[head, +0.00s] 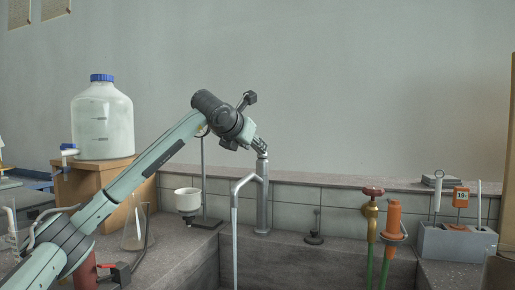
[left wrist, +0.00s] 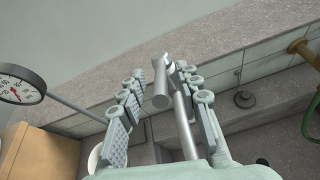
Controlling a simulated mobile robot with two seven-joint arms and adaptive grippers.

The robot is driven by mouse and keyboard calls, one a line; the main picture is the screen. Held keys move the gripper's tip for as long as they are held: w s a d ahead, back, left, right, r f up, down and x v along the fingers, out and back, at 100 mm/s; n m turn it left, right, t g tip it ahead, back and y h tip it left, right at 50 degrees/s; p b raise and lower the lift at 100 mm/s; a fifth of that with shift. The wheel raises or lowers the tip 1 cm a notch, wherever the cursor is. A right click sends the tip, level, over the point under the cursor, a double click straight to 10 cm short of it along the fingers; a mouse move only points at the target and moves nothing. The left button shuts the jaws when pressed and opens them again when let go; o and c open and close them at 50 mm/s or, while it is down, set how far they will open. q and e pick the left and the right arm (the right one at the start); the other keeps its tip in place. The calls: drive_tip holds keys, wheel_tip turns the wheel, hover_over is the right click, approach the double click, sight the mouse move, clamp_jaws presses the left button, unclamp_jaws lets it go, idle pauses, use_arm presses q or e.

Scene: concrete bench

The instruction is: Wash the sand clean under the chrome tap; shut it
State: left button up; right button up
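The chrome tap (head: 262,208) stands upright at the back of the sink, its spout bending to the left and down. A thin pale streak (head: 235,245), which looks like running water, drops from the spout into the basin. My left gripper (head: 260,147) is at the top of the tap. In the left wrist view its fingers (left wrist: 158,100) are spread, one on each side of the tap's top and lever (left wrist: 160,88); I cannot tell whether they touch. I cannot make out any sand; the basin floor is hidden. My right gripper is not in view.
A white funnel (head: 188,199) and a stand are left of the tap. A brass tap with a red handle (head: 373,191) and an orange fitting (head: 393,218) stand at right, beside a grey holder (head: 455,243). A large bottle (head: 103,122) sits on a wooden box. A gauge (left wrist: 18,85) is at left.

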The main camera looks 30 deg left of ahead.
use_arm(q)
drive_tip(key=shift+x, duration=1.6)
drive_tip(key=shift+c, duration=0.3)
clamp_jaws()
